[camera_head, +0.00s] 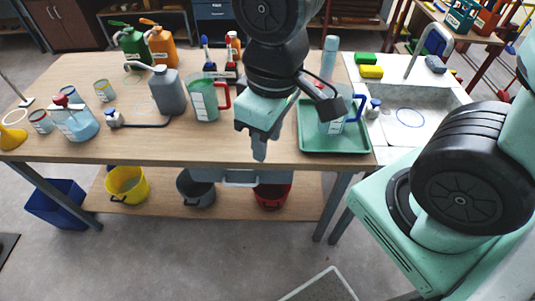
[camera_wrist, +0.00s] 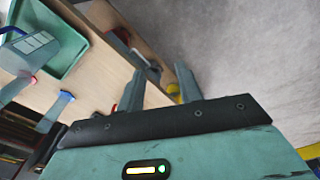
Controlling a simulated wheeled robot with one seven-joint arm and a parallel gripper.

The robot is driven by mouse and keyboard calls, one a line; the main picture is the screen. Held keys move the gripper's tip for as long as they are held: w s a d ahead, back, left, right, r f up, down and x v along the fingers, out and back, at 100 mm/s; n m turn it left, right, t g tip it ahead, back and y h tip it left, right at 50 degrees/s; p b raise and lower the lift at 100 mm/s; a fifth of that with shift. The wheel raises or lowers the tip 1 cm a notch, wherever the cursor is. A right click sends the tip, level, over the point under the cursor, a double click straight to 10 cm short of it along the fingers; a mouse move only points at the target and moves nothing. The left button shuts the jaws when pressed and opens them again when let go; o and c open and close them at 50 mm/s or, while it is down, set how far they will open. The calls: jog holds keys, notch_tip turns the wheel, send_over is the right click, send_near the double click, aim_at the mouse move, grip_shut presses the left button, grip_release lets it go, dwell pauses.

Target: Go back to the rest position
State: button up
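My gripper (camera_head: 255,142) hangs in front of the middle of the wooden workbench's front edge, fingers pointing down. In the wrist view my gripper (camera_wrist: 160,75) shows two fingers spread apart, with nothing between them. It is open and empty. The green tray (camera_head: 335,147) lies on the bench to the right of my gripper, and a pitcher with a blue handle (camera_head: 332,122) stands in it. A pitcher with a red handle (camera_head: 203,103) stands on the bench to the left of my gripper.
The workbench (camera_head: 170,145) carries a grey jug (camera_head: 167,90), a green can (camera_head: 132,45) and an orange can (camera_head: 161,45). A sink (camera_head: 408,118) is at the right. Yellow (camera_head: 127,184) and red (camera_head: 271,196) buckets sit on the lower shelf. Floor in front is mostly clear.

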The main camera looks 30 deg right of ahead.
jog(key=shift+n+g, duration=0.3)
jog(key=shift+n, duration=0.4)
jog(key=s, duration=0.1)
jog(key=s+a, duration=0.1)
jog(key=s, duration=0.1)
jog(key=s+a, duration=0.1)
jog(key=shift+s+a+r, duration=0.2)
jog(key=shift+a+r, duration=0.05)
jog(key=shift+r, duration=0.15)
notch_tip(320, 180, down, 6)
jog(key=b, duration=0.6)
